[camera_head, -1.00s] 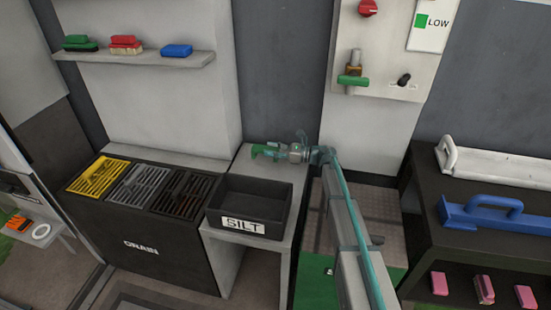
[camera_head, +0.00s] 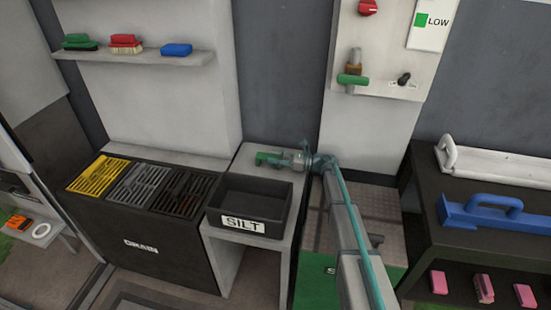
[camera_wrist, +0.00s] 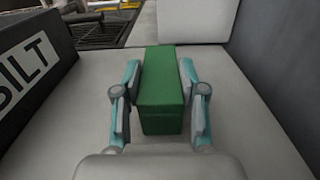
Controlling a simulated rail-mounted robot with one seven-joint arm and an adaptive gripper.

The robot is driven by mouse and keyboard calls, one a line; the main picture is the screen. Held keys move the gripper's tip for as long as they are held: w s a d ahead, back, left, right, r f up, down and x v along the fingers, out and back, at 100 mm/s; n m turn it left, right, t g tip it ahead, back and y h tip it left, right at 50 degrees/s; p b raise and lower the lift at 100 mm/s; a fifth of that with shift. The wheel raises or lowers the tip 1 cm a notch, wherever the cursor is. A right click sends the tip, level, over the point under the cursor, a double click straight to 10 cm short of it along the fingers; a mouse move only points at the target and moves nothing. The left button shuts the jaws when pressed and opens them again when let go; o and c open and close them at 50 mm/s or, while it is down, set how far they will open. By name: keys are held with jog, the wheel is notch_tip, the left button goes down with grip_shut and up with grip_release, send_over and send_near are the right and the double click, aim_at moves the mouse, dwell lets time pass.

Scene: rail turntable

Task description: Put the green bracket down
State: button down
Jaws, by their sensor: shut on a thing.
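The green bracket (camera_wrist: 163,88) is between the two fingers of my gripper (camera_wrist: 160,95) in the wrist view, with a finger against each side. My gripper is shut on it. In the head view the bracket (camera_head: 268,157) is over the back of the light grey stand, behind the black SILT bin, with my gripper (camera_head: 284,159) at its right. The bracket is at or just above the grey top; I cannot tell if it touches. Its underside is hidden.
The black SILT bin (camera_head: 243,225) stands in front on the same grey stand (camera_head: 291,178). The drain cabinet (camera_head: 140,247) with yellow, grey and dark grates is to the left. A wall rises behind. Bare grey top surrounds the bracket in the wrist view.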

jog(key=c, duration=0.7)
grip_release()
jog(key=shift+o, duration=0.2)
jog(key=shift+r, duration=0.15)
jog(key=shift+r+p, duration=0.1)
jog(key=shift+p, duration=0.3)
jog(key=d, duration=0.4)
jog(key=s+d, duration=0.1)
jog(key=d, duration=0.3)
jog(key=s+d+b, duration=0.1)
jog(key=d, duration=0.2)
jog(key=shift+d, duration=0.4)
